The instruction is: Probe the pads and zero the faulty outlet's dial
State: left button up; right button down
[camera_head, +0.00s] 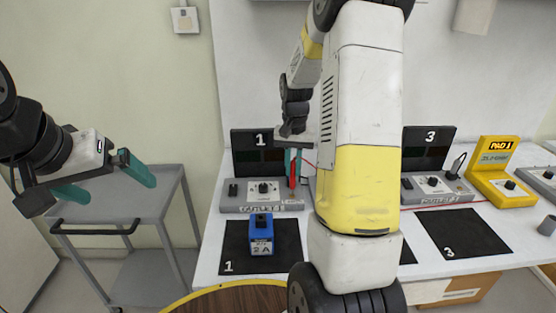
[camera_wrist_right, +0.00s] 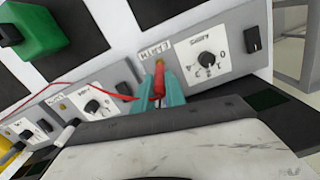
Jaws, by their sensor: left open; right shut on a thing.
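My right gripper (camera_head: 292,170) is shut on the red probe (camera_head: 292,180), which points down at the right end of outlet 1 (camera_head: 238,206). In the right wrist view the red probe (camera_wrist_right: 159,80) sits between the teal fingers, its tip at or very near a brass pad; contact cannot be told. Outlet 1's dial (camera_head: 263,188) also shows in the wrist view (camera_wrist_right: 207,60). Outlet 3's dial (camera_head: 433,182) is to the right; my arm hides the middle outlet in the head view. A yellow meter (camera_head: 495,160) reads "PAD 1". My left gripper (camera_head: 121,192) is open and empty.
A blue block (camera_head: 261,236) marked 2 A stands on mat 1 (camera_head: 287,262). Mat 3 (camera_head: 465,233) is bare. A green block (camera_wrist_right: 40,32) shows in the wrist view. A grey cart (camera_head: 115,207) stands at left. A red cable runs across the outlets.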

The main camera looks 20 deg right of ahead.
jog(key=shift+r, duration=3.5)
